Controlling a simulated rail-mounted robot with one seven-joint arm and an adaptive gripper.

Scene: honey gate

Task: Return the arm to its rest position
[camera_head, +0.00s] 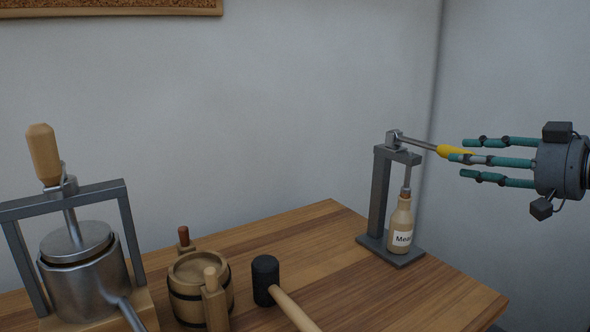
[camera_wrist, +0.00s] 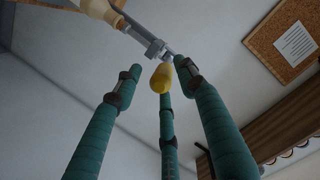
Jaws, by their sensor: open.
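My gripper (camera_head: 468,158) is at the right in the head view, with its teal fingers pointing left. The fingers are spread open around the end of the yellow handle (camera_head: 455,151) of the bottle corker (camera_head: 380,195). In the wrist view the yellow handle tip (camera_wrist: 161,78) shows between the open fingertips (camera_wrist: 155,82). I cannot tell whether any finger touches it. The corker's lever sticks out to the right, sloping slightly down. A labelled bottle (camera_head: 401,226) stands upright on the corker's base, with a brown cork at its neck under the plunger.
A metal press (camera_head: 84,272) with a wooden handle stands at the left of the wooden table (camera_head: 340,232). A small barrel (camera_head: 186,272) and a black-headed mallet (camera_head: 265,279) are in the middle front. A cork board (camera_wrist: 290,38) hangs on the wall. Space right of the table is free.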

